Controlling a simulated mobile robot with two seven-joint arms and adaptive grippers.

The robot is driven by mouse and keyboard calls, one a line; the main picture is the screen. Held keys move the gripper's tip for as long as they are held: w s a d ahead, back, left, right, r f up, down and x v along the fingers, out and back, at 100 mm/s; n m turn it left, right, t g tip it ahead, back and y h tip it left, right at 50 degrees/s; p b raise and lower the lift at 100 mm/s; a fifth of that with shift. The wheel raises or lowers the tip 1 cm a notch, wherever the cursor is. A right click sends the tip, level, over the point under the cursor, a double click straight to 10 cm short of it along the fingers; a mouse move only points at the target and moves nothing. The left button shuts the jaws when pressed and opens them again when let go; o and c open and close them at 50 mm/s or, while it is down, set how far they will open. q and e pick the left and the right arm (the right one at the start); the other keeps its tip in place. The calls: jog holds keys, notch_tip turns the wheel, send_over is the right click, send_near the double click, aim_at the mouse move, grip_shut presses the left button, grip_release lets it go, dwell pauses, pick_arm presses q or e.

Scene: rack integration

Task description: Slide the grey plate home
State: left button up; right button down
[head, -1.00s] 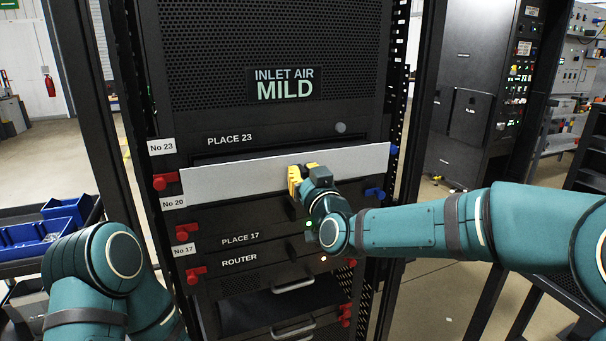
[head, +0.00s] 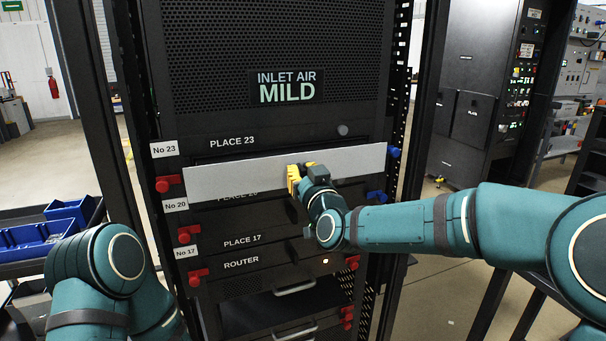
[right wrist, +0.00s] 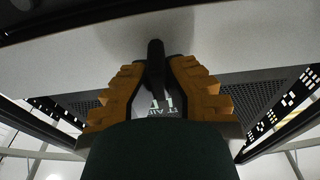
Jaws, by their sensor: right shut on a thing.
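The grey plate (head: 240,178) is a long, flat light-grey panel lying across the rack front, below the PLACE 23 label and just above the PLACE 20 lettering, which it partly covers. My right gripper (head: 298,180) is at the plate's middle, its yellow fingers shut on the plate's dark handle. In the right wrist view, the handle stands between the fingers of the right gripper (right wrist: 155,80), with the plate (right wrist: 245,45) behind them. The plate's back and its fit in the rack are hidden. My left gripper is out of view.
Red latches (head: 168,184) line the rack's left side, and blue latches (head: 377,196) sit by the plate's right end. The ROUTER unit (head: 240,262) is below. A cart with blue bins (head: 40,235) stands at the left.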

aim_at(293, 163)
jog(key=shift+f+p+x, duration=0.2)
jog(key=shift+x, duration=1.15)
jog(key=shift+f+p+x, duration=0.2)
jog(key=shift+x, duration=1.15)
jog(key=c, duration=1.1)
grip_release()
jog(key=shift+w, duration=0.1)
jog(key=shift+o, duration=0.2)
jog(key=v, duration=1.2)
jog(key=shift+r, duration=0.1)
